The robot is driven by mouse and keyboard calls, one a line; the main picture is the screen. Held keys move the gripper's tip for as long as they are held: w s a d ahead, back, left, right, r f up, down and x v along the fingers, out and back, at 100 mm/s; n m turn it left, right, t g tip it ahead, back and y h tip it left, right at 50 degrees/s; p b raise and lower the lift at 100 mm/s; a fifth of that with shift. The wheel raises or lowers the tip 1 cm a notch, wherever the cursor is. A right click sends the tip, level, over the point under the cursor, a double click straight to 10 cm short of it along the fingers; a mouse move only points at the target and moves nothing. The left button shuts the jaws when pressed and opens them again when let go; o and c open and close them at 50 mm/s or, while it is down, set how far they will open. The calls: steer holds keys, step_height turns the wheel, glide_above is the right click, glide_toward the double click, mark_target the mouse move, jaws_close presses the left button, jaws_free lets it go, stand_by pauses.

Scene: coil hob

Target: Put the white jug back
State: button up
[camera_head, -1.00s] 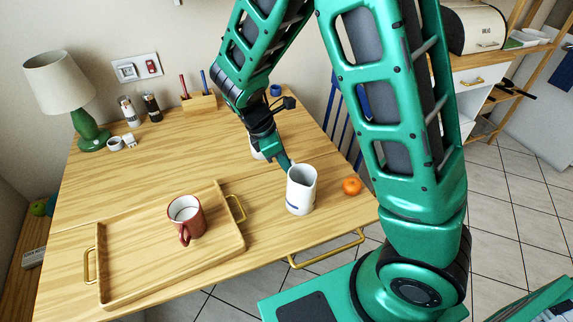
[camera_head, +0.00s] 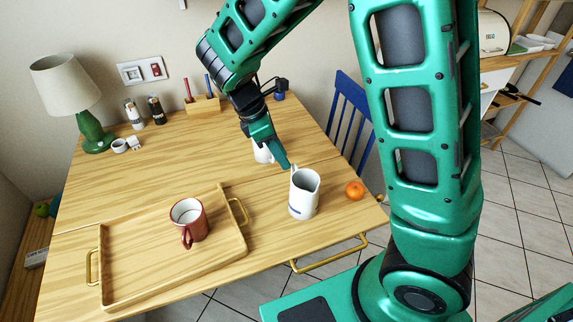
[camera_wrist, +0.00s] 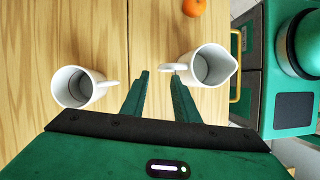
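A white jug (camera_head: 303,196) with a spout and a dark blue mark stands upright on the wooden table, near its front right edge. In the wrist view the jug (camera_wrist: 212,66) is at the right, its handle pointing left. My gripper (camera_wrist: 158,75) is open, its two fingers apart with wood showing between them. The right fingertip is close to the jug's handle; I cannot tell whether they touch. In the head view my gripper (camera_head: 291,166) is just behind the jug. A second white vessel (camera_wrist: 74,88) with a handle stands farther back, partly hidden by my gripper in the head view.
A wooden tray (camera_head: 120,292) with brass handles holds a red-brown mug (camera_head: 190,221). An orange fruit (camera_head: 355,190) lies right of the jug. A lamp (camera_head: 66,85), shakers (camera_head: 134,113) and a pen holder (camera_head: 203,104) stand at the back. The table's middle is clear.

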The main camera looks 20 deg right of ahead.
steer(key=shift+v, duration=2.75)
steer(key=s+d+r+m+y, duration=0.1)
steer(key=s+d+r+m, duration=0.1)
steer(key=s+d+m, duration=0.55)
steer(key=s+d+r+m+y, duration=0.2)
steer(key=d+r+m, duration=0.15)
steer(key=d, duration=0.65)
steer(key=s+d+m, duration=0.2)
steer(key=s+m, duration=0.4)
steer(key=s, duration=0.1)
steer(key=s+d+f+m+t+y, duration=0.1)
steer(key=s+d+m, duration=0.2)
steer(key=s+m, duration=0.2)
steer(key=s, duration=0.3)
steer(key=shift+d+m+y, duration=0.2)
steer(key=shift+m+y, duration=0.1)
steer(key=shift+m, duration=0.1)
steer(key=shift+w+f, duration=0.1)
steer(key=shift+f, duration=0.05)
